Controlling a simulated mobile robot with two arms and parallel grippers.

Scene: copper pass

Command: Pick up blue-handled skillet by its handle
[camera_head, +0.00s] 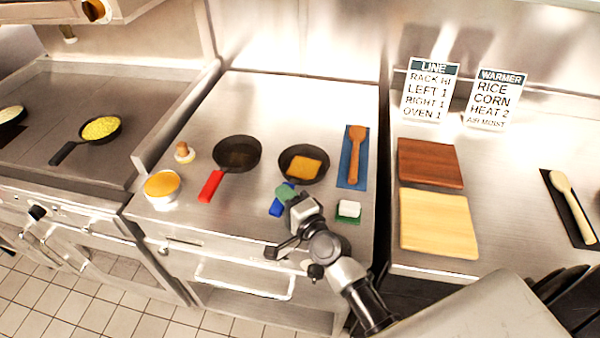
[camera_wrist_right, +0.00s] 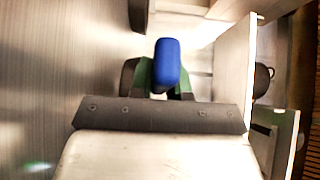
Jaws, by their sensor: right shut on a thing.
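The blue-handled skillet (camera_head: 289,158) is a dark round pan on the steel counter in the head view, with an orange-yellow square of food (camera_head: 306,167) in it. Its blue handle (camera_head: 276,208) points toward the front left. My right gripper (camera_head: 285,193) is at the handle, its green fingers shut on it. In the right wrist view the blue handle (camera_wrist_right: 167,62) stands between the green fingers; the pan itself is mostly hidden there. The skillet appears to be at counter level; I cannot tell whether it is lifted. My left gripper is not in view.
A red-handled skillet (camera_head: 237,153) lies left of it, with an orange-filled bowl (camera_head: 162,186) farther left. A wooden spoon (camera_head: 357,150) on a blue mat (camera_head: 345,172) and a white block on a green pad (camera_head: 348,218) are to the right. Cutting boards (camera_head: 440,225) lie beyond.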

